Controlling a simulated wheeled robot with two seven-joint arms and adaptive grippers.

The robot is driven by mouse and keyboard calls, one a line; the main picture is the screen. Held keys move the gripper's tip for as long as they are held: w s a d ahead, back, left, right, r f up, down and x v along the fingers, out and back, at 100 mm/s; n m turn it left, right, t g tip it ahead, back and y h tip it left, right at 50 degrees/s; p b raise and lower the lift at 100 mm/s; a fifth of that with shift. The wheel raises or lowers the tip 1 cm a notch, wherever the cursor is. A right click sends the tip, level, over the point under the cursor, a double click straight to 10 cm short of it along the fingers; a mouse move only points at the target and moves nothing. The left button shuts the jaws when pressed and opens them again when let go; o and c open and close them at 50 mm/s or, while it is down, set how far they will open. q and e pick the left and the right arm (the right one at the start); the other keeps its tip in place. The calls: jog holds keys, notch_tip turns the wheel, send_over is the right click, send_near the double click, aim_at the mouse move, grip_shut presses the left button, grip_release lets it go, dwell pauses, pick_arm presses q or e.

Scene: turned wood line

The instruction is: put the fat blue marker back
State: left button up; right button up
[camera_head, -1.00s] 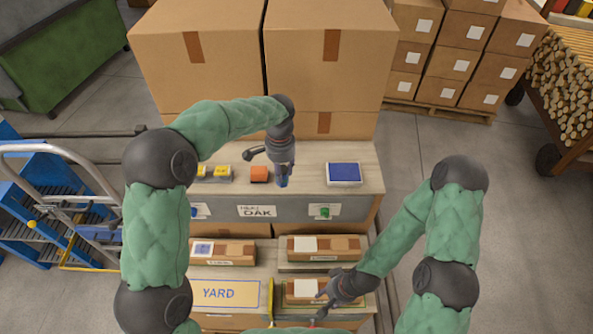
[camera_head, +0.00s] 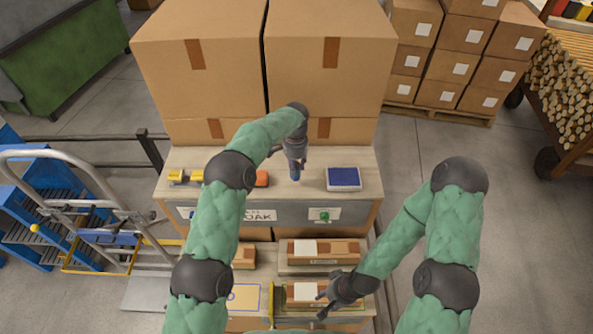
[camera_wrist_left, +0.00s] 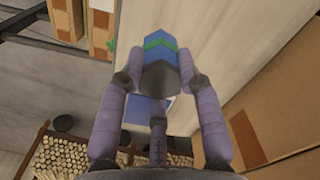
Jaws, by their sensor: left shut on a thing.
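My left gripper (camera_head: 296,166) is shut on the fat blue marker (camera_head: 295,176), which points down over the upper wooden shelf top (camera_head: 325,156). In the left wrist view the marker (camera_wrist_left: 160,62) is blue with a green band, between the fingers. I cannot tell whether its lower end touches the shelf. A blue pad in a white tray (camera_head: 343,178) lies just right of it, apart. My right gripper (camera_head: 322,303) is open and empty, low beside a carton (camera_head: 310,294) on the lower level.
Large cartons (camera_head: 330,60) rise behind the shelf. A green item (camera_head: 323,215) shows on the front label. Shelf top right of the pad is clear.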

aim_at(297, 171)
pick_arm(q)
jog(key=shift+w+d+f, duration=0.15)
jog(key=shift+w+f, duration=0.35)
jog(key=shift+f, duration=0.1)
notch_tip(297, 171, down, 3)
jog(key=shift+w+f+p, duration=0.1)
jog(key=shift+p, duration=0.35)
jog(key=shift+f, duration=0.2)
jog(key=o, duration=1.1)
jog(key=shift+o, duration=0.2)
jog(key=shift+r, duration=0.15)
notch_tip(297, 171, up, 12)
jog(key=shift+r+b, duration=0.1)
jog(key=shift+b, duration=0.4)
